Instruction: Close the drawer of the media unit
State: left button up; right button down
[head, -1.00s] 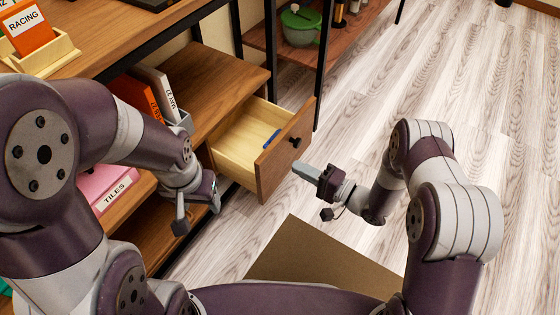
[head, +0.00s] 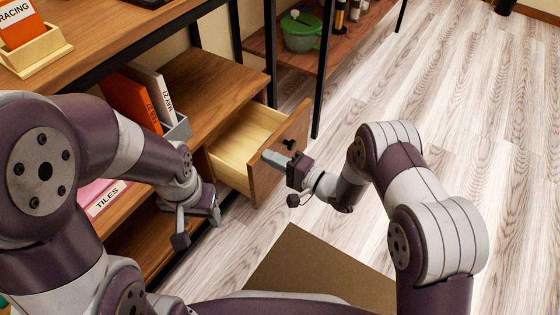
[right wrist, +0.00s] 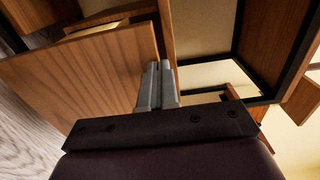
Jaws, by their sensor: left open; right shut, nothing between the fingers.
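The wooden media unit (head: 207,83) stands at the left in the head view. Its drawer (head: 246,138) is pulled partly out, with a brown front and a dark round knob (head: 289,145). My right gripper (head: 268,157) is shut and empty, its fingertips at the drawer front near the knob. In the right wrist view the shut fingers (right wrist: 157,75) lie against or just before the drawer front (right wrist: 85,72); exact contact is hard to tell. My left gripper (head: 200,222) is open and empty, low beside the unit, left of the drawer.
Books (head: 140,98) stand in a grey holder on the unit. A pink box labelled TILES (head: 108,198) is on a lower shelf. A green pot (head: 300,32) sits on a shelf behind. A brown mat (head: 318,272) lies in front. The floor at the right is clear.

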jog(key=b+x, duration=0.1)
jog(key=x, duration=1)
jog(key=shift+a, duration=0.25)
